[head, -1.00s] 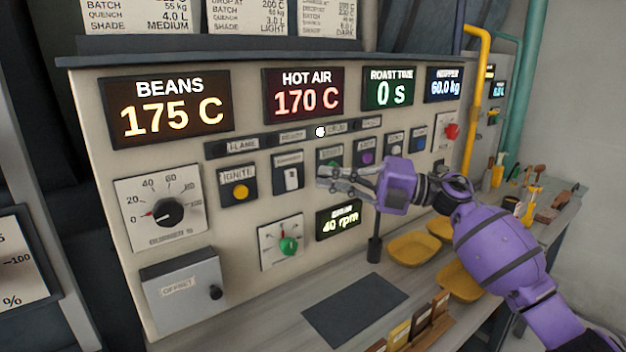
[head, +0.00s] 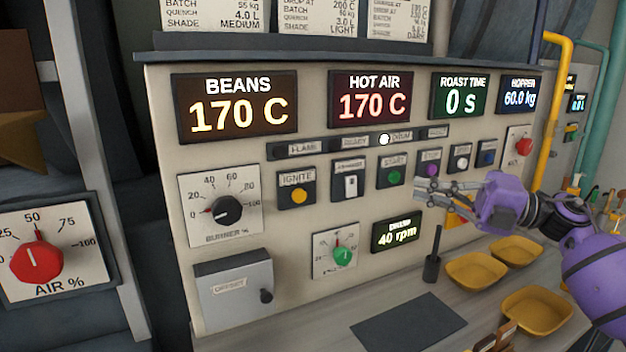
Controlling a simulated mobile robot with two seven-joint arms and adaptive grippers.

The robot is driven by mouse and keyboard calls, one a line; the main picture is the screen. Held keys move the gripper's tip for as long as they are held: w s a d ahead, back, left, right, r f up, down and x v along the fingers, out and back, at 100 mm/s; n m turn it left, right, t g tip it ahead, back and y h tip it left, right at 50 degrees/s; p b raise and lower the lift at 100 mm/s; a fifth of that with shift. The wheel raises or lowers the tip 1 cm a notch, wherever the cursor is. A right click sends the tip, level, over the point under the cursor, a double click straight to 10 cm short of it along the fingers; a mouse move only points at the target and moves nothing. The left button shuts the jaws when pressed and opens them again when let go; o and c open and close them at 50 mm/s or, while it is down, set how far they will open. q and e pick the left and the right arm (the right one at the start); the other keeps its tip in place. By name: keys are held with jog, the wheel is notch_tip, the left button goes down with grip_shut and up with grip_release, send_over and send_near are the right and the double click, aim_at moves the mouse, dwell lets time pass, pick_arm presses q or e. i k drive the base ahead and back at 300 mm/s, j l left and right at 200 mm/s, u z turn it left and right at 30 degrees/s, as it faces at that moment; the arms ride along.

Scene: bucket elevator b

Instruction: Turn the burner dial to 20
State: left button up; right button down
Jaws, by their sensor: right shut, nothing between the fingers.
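My right gripper (head: 416,190) is shut and empty. It is in front of the panel below the START and purple buttons, well to the right of the burner dial and touching nothing that I can make out. My left gripper is not in view.
The panel has an IGNITE button (head: 297,195), a green drum knob (head: 342,255) and a grey OFFSET box (head: 233,290). A red AIR % dial (head: 37,257) stands at far left. Yellow trays (head: 477,270) lie on the counter. The space before the burner dial is clear.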

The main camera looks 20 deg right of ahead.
aim_at(226, 210)
jog(key=k+l, duration=0.2)
jog(key=l, duration=0.2)
jog(key=k+l, duration=0.2)
jog(key=l, duration=0.2)
jog(key=k+l, duration=0.2)
jog(key=l, duration=0.2)
